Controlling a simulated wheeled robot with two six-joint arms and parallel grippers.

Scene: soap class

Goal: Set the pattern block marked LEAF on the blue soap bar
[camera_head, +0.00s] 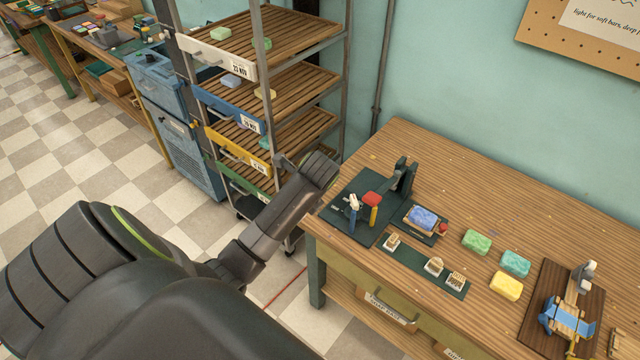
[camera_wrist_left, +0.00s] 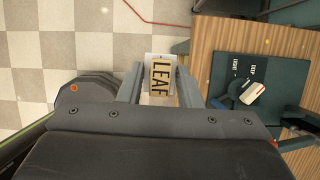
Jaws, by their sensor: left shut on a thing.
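The LEAF block (camera_wrist_left: 160,78), tan with dark letters, is held between the two fingers of my left gripper (camera_wrist_left: 157,72) in the left wrist view. Floor tiles show beyond it, beside the table edge. In the head view my left arm reaches in from the left toward the table's left end; its fingertips and the block cannot be made out there. The blue soap bar (camera_head: 423,216) lies on a small tray (camera_head: 439,236) on the table, with nothing on top. My right gripper is in neither view.
Several pale blocks, one of them here (camera_head: 434,265), stand on a dark green strip (camera_head: 412,262). A dark mat (camera_head: 346,232) holds a stand (camera_head: 403,178) and tools. Green (camera_head: 476,241), teal (camera_head: 515,263) and yellow (camera_head: 506,286) soaps lie right. A rack (camera_head: 262,72) stands behind my arm.

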